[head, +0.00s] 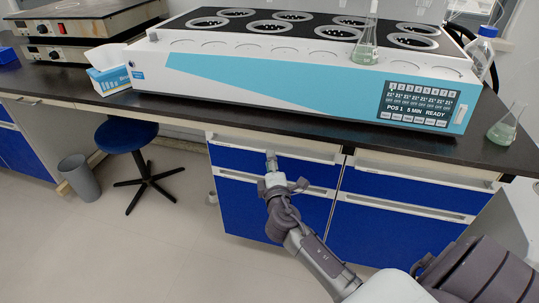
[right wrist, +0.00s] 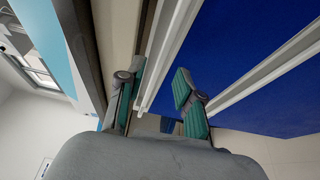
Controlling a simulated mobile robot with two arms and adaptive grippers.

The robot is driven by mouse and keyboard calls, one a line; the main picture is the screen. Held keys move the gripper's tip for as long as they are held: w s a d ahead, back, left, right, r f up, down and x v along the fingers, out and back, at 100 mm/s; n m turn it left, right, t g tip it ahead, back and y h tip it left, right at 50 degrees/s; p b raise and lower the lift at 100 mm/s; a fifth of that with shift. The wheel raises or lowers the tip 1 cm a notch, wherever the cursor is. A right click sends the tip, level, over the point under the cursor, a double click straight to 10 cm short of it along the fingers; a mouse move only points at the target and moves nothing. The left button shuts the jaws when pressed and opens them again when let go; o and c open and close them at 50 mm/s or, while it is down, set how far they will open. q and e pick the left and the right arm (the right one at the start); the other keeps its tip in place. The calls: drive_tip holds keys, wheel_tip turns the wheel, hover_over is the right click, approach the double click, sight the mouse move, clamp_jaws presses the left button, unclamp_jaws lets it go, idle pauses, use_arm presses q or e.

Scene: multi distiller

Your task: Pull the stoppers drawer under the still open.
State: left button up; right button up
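The still (head: 300,75) is a long white and light-blue unit on the dark bench. Under it are blue-fronted drawers with white handle strips. The upper left drawer (head: 235,160) is where my right gripper (head: 271,158) is, at its handle strip. I see no label saying which drawer holds stoppers. In the right wrist view, the right gripper (right wrist: 160,75) has its two fingers apart, with the white handle lip (right wrist: 165,55) running between them. The finger on the blue side stands clear of the lip; contact on the other side is unclear. My left gripper is out of view.
An upper right drawer (head: 410,190) sits beside it, with more blue fronts below. A blue stool (head: 126,135) and a grey bin (head: 79,178) stand on the floor to the left. Flasks stand on the still and at the bench's right end. Floor before the left drawers is clear.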

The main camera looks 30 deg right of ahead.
drive_tip(key=x, duration=0.3)
drive_tip(key=shift+w, duration=0.15)
clamp_jaws()
idle(0.3)
